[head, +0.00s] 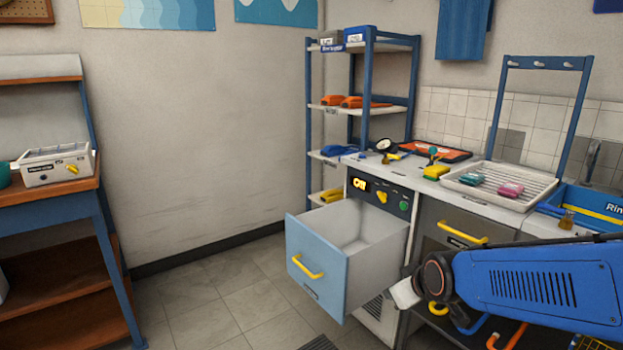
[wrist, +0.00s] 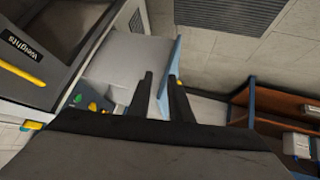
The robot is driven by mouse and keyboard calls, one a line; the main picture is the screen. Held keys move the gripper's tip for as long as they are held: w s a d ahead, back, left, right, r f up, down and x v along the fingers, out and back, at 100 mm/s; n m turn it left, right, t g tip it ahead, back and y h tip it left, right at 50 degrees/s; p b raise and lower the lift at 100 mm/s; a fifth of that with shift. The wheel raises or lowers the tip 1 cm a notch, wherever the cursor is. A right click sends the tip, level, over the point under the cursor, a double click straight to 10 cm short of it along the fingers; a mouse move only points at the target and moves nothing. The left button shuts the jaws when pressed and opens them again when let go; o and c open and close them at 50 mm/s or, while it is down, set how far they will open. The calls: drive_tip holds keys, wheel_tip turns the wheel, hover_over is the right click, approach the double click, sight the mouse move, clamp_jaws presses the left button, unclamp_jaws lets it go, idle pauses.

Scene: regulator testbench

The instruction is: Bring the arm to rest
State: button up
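My arm (head: 540,285) reaches in from the right in the head view, low in front of the bench. Its fingers cannot be made out there. In the wrist view my gripper (wrist: 161,80) has its two dark fingers apart, with nothing seen held between them. A light blue drawer (head: 318,262) with a yellow handle (head: 307,267) stands pulled open, and its box looks empty from here. In the wrist view the edge of the drawer front (wrist: 169,73) shows between and beyond the fingers; I cannot tell how far off it is.
A drying rack (head: 500,185) with sponges stands on the counter. A wooden bench (head: 50,190) is at left. The floor between is clear.

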drive_tip(key=s+d+r+m+g, duration=0.1)
drive_tip(key=s+d+m, duration=0.2)
drive_tip(key=s, duration=0.8)
drive_tip(key=s+d+r+m+g+h, duration=0.1)
drive_tip(key=s+d, duration=0.4)
drive_tip(key=s, duration=0.6)
drive_tip(key=shift+s+d+r+m+g+h, duration=0.2)
drive_tip(key=shift+r+m+g+h, duration=0.1)
drive_tip(key=shift+r+m+g, duration=0.55)
